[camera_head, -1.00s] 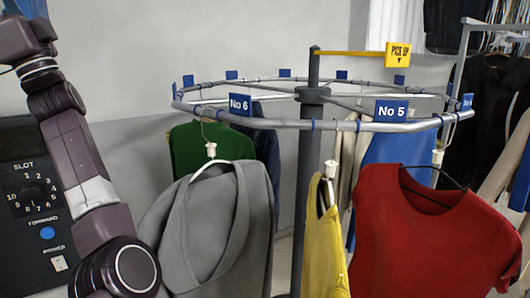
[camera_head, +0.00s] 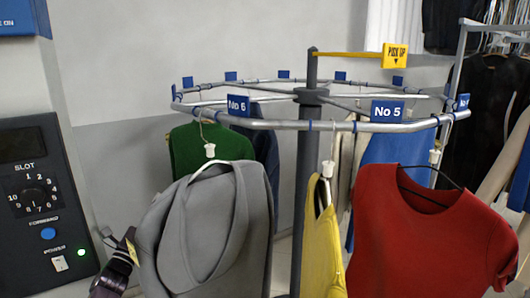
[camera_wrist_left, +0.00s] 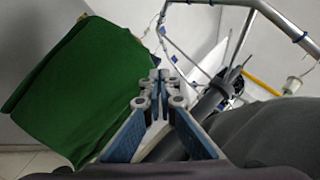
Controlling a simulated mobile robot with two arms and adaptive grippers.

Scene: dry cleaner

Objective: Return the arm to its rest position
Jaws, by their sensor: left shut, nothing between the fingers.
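My left gripper (camera_wrist_left: 160,80) shows in the left wrist view with its blue-padded fingers together and nothing between them. In that view it is between a green garment (camera_wrist_left: 75,85) on the left and dark grey cloth (camera_wrist_left: 265,130) on the right. In the head view only a small part of my left arm shows at the bottom left, beside the grey garment (camera_head: 205,230). My gripper's fingers cannot be made out there. My right gripper is in neither view.
A round rail (camera_head: 290,124) carries hanging clothes: green (camera_head: 195,148), yellow (camera_head: 320,250) and red (camera_head: 430,235) garments beside the grey one. A control panel (camera_head: 35,205) with a slot dial stands at the left. Bare wall lies between panel and rail.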

